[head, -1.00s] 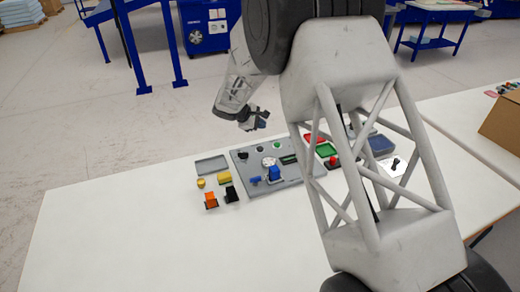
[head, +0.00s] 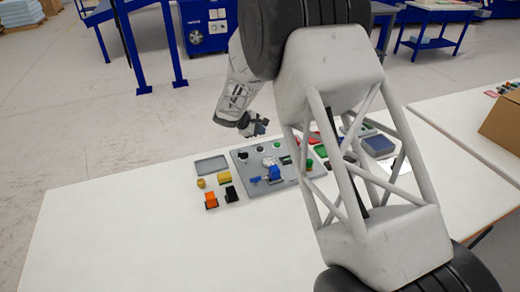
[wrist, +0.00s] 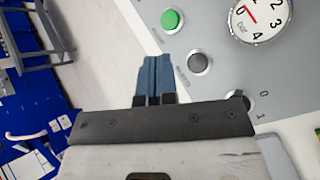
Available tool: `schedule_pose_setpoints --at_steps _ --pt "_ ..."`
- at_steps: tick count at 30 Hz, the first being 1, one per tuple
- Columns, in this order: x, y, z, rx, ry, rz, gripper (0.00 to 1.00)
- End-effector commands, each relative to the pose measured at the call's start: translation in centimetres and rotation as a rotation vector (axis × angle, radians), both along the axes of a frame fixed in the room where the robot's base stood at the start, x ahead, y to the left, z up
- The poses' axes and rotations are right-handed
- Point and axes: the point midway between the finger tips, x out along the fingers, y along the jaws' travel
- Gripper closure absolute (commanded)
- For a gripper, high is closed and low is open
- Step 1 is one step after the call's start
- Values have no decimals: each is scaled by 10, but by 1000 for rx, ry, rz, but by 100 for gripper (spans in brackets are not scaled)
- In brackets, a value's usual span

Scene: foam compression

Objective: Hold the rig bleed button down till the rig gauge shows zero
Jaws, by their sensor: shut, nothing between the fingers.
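The grey rig panel (head: 242,168) lies on the white table. In the wrist view it carries a green button (wrist: 172,20), a dark grey button (wrist: 200,62) and the round white gauge (wrist: 262,15). The gauge is cut off by the top edge; it has a red needle, and its exact reading is unclear. The labels beside the buttons are too small to read, so I cannot tell which is the bleed button. My gripper (wrist: 153,62) has its blue fingers shut and empty, left of the dark grey button and apart from it. In the head view my gripper (head: 260,127) is beyond the panel's far edge.
A black switch (wrist: 240,97) marked 0 and 1 is on the panel. A grey tray (head: 210,165), yellow pieces (head: 224,178), an orange block (head: 211,200) and a black block (head: 231,194) lie left of it. The table's left front is clear. My arm hides part of the right side.

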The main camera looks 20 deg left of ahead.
Motion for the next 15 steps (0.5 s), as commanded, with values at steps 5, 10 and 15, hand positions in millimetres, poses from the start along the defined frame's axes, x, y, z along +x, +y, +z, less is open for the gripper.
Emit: schedule_pose_setpoints --at_steps 5,10,15 --pt "0 0 -20 0 2 1 100" --pt "0 0 -36 0 1 0 100" --pt "0 0 -49 -1 0 -1 100"
